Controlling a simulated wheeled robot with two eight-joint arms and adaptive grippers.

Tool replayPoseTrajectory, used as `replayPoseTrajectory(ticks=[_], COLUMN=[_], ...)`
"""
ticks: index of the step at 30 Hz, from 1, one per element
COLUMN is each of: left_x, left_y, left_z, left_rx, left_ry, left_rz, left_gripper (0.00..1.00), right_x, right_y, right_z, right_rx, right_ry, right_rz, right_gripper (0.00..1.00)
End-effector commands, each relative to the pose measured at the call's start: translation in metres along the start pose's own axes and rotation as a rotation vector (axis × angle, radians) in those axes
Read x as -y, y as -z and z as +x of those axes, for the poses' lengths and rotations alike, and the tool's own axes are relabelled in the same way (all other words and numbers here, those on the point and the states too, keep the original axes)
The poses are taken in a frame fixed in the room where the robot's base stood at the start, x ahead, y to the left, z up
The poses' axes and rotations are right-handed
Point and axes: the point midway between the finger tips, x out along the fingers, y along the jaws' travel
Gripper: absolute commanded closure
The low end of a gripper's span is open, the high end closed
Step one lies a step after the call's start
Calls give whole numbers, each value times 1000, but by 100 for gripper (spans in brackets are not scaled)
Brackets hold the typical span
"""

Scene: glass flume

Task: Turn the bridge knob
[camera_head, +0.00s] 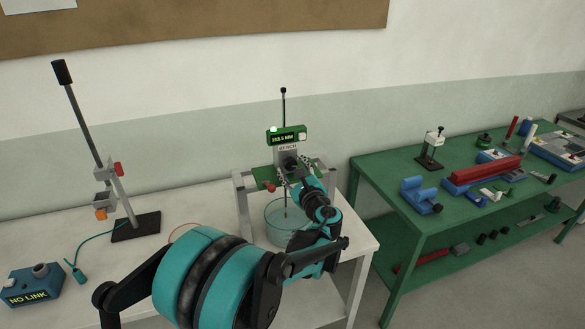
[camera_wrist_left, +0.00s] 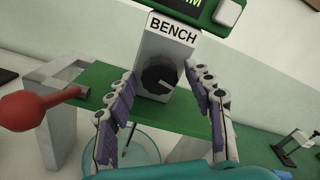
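The bridge knob is a round black dial (camera_wrist_left: 158,75) with a pale pointer line, on the front of a grey block (camera_wrist_left: 169,48) labelled BENCH. The pointer slopes right and slightly down in the wrist view. In the head view the knob (camera_head: 290,162) is partly behind my gripper. My left gripper (camera_head: 293,175) is open in front of the bridge. Its two purple-padded fingers (camera_wrist_left: 168,92) stand either side of the knob in the wrist view, with visible gaps to it. My right gripper is not in view.
The green bridge plate (camera_wrist_left: 180,116) spans grey legs over a round glass tank (camera_head: 274,228). A red ball handle (camera_wrist_left: 22,110) juts out at left. A green display (camera_head: 287,136) tops the block. A stand (camera_head: 136,226) and NO LINK box (camera_head: 32,287) are left; a green bench (camera_head: 400,238) is right.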

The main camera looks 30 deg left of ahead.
Motion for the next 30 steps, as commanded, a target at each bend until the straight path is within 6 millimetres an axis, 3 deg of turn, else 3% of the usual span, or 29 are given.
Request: replayPoseTrajectory(ticks=[11,24,30], left_x=[1,1,0], left_y=[0,1,0], left_z=[-9,-97,-117], left_rx=[-1,-2,0], left_ry=[2,4,1], left_rz=[1,1,1], left_gripper=[46,46,46], right_x=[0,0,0], right_y=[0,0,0], right_z=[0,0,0], right_rx=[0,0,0], right_ry=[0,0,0], right_rz=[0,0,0], right_gripper=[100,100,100])
